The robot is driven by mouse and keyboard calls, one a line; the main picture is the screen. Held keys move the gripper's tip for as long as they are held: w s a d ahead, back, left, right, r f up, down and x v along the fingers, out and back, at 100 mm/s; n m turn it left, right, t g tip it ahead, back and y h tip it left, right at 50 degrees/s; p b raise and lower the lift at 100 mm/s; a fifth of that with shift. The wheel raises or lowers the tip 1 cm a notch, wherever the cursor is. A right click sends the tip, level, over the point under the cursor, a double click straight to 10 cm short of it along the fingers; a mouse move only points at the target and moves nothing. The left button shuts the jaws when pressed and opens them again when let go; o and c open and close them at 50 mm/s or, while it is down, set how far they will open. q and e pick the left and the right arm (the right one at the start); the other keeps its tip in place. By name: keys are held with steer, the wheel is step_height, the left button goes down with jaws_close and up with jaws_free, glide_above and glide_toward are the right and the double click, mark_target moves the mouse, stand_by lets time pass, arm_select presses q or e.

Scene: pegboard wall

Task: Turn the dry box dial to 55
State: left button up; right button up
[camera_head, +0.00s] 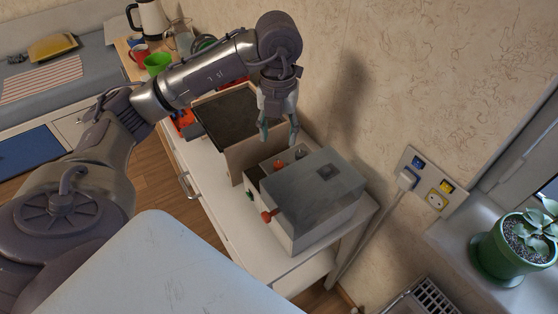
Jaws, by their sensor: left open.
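A grey metal box (312,193) with a dark square patch on top and a red knob (268,215) on its front side stands on the white table. It may be the dry box; no label or scale can be read. My right gripper is out of view.
A dark-topped panel or box (229,116) stands left of my gripper. The wall is close behind, with sockets and a plug (406,180) at right. A potted plant (517,242) is on the sill. A green cup (158,63) and a kettle (150,18) stand far back.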

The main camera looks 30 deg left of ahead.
mark_target(279, 164)
arm_select(q)
step_height(279, 164, down, 10)
steer(key=shift+w+r+p, duration=0.1)
steer(key=shift+r+p, duration=0.05)
steer(key=shift+p, duration=0.25)
steer(key=shift+c, duration=0.4)
jaws_close()
